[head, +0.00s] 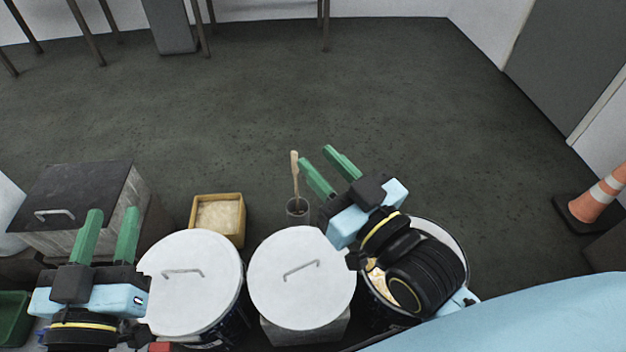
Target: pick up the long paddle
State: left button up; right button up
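The long paddle (295,177) has a pale wooden handle and stands nearly upright in a dark cylindrical holder (297,208), behind the lidded drums. Its lower end is hidden inside the holder. My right gripper (328,168) is open, with its green fingers just right of the paddle handle and apart from it in the picture. Nothing is between its fingers. My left gripper (108,230) is open and empty at the lower left, in front of the grey box.
An open drum (455,240) with pale contents is under my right arm. A wooden tray (219,218) and a dark-lidded grey box (75,200) stand left. A traffic cone (600,200) is far right.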

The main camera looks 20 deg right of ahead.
aim_at(295, 156)
jog(key=z, duration=0.25)
jog(key=k, duration=1)
jog(key=z, duration=1.35)
jog(key=i, duration=0.9)
jog(key=z, duration=1.4)
jog(key=k, duration=0.6)
jog(key=u, duration=1.45)
